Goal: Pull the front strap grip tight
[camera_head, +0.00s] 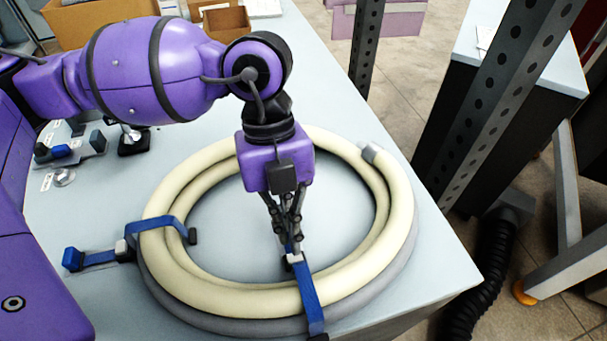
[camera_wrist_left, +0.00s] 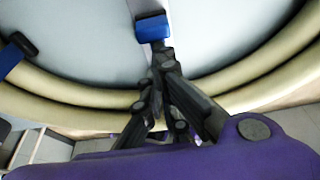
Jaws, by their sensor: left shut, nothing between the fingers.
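A cream and grey hose coil (camera_head: 190,285) lies on a pale table. The front strap (camera_head: 311,305) is a blue band over its near side, with a pale buckle (camera_head: 294,260) at the inner edge. My left gripper (camera_head: 289,238) points down inside the ring, its fingers closed at the strap's inner end and partly hiding it. In the left wrist view, a blue grip (camera_wrist_left: 153,27) shows just beyond the closed fingertips (camera_wrist_left: 162,58). Nothing is held; whether the fingertips touch the grip, I cannot tell. My right gripper is out of view.
A second blue strap (camera_head: 160,228) crosses the coil's left side, with its blue grip (camera_head: 72,258) outside the ring. Small clamps (camera_head: 133,140) and cardboard boxes (camera_head: 100,15) lie farther back. A perforated post (camera_head: 500,100) stands right of the table.

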